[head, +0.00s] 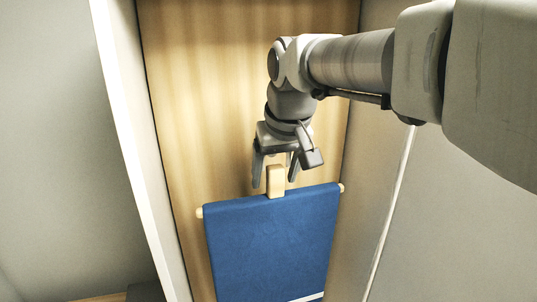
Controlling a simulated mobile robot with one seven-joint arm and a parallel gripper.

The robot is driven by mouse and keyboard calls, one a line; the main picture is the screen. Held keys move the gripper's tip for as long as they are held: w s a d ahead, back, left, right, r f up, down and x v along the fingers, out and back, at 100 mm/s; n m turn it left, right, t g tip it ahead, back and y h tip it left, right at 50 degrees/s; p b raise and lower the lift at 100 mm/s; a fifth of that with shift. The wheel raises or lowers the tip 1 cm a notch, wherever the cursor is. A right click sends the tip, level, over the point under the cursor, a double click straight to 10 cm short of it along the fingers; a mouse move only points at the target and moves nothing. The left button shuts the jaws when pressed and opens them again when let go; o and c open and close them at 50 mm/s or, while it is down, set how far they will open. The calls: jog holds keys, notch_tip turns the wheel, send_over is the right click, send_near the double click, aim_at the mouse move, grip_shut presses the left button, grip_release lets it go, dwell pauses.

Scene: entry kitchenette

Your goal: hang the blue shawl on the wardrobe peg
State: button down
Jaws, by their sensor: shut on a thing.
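The blue shawl (272,240) hangs over a pale rod whose rounded ends show at both sides. A pale wooden block (276,180) stands up from the middle of the rod. My gripper (275,182) points down at the block, with one finger on each side, and is shut on it. The shawl hangs below the gripper, slightly tilted in the picture with its right end higher. Its lower edge is partly cut off by the frame, and a white stripe shows at the lower right. I cannot make out the wardrobe peg.
A wood-grain panel (205,95) stands behind the arm and shawl, like a wardrobe back. A pale upright side (125,120) borders it at left, and another pale wall (365,160) borders it at right. The shawl fills much of the width between them. A dark item (145,291) is at lower left.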

jog(key=shift+w+r, duration=0.1)
jog(key=shift+w, duration=0.05)
jog(key=w, duration=0.1)
jog(key=w+a+p, duration=0.1)
jog(key=w, duration=0.1)
jog(key=shift+w, duration=0.2)
dwell(0.6)
jog(key=shift+w+a+f, duration=0.15)
jog(key=shift+w+f, duration=0.2)
jog(key=shift+w, duration=0.05)
dwell(0.8)
jog(key=shift+w+f, duration=0.15)
jog(key=shift+f, duration=0.25)
dwell(0.4)
dwell(0.3)
grip_release()
dwell(0.5)
